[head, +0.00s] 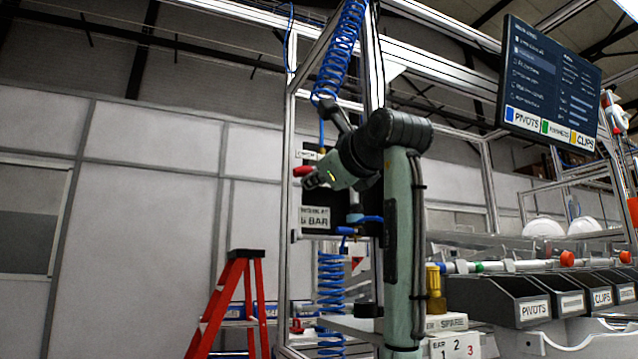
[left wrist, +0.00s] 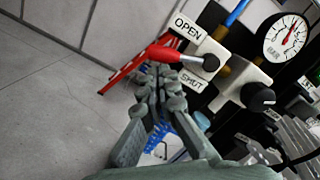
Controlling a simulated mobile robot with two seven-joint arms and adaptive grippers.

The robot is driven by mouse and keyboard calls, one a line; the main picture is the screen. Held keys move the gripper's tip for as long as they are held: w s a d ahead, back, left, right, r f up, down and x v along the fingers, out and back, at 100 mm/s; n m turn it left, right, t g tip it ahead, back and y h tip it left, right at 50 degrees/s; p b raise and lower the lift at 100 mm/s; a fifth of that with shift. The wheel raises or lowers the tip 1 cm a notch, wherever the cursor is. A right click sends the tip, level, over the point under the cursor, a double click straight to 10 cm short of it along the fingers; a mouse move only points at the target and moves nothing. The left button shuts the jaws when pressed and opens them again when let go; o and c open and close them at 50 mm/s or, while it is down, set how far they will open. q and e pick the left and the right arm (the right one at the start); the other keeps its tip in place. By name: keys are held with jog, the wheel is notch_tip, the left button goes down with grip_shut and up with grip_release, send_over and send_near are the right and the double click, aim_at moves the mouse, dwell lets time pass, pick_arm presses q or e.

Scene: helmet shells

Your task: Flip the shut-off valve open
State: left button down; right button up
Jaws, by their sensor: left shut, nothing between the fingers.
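The shut-off valve has a red lever handle (left wrist: 166,53) and a dark pivot (left wrist: 210,62). In the left wrist view the handle points left from the pivot, beside the OPEN label (left wrist: 188,28); the SHUT label (left wrist: 192,82) is below. In the head view the red handle (head: 303,171) sticks out to the left of the panel. My left gripper (left wrist: 160,82) is shut and empty, its fingertips just below the handle; I cannot tell whether they touch it. It also shows in the head view (head: 313,182), just under the handle. My right gripper is not in view.
A round pressure gauge (left wrist: 287,38) and a black knob (left wrist: 258,96) sit right of the valve. A blue coiled hose (head: 341,45) hangs above. A red stepladder (head: 236,300) stands lower left. Parts bins (head: 500,300) and a screen (head: 548,80) are at right.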

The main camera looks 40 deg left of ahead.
pick_arm(q)
jog(key=shift+s+a+r, duration=0.2)
jog(key=shift+s+r, duration=0.3)
jog(key=shift+r, duration=0.2)
jog(key=shift+s+r+p, duration=0.1)
jog(key=shift+r+p, duration=0.15)
jog(key=shift+p, duration=0.1)
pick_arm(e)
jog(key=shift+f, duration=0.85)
pick_arm(q)
jog(key=shift+r, duration=0.1)
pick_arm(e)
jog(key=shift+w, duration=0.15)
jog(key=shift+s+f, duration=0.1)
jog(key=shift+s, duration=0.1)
pick_arm(q)
jog(key=shift+a, duration=0.1)
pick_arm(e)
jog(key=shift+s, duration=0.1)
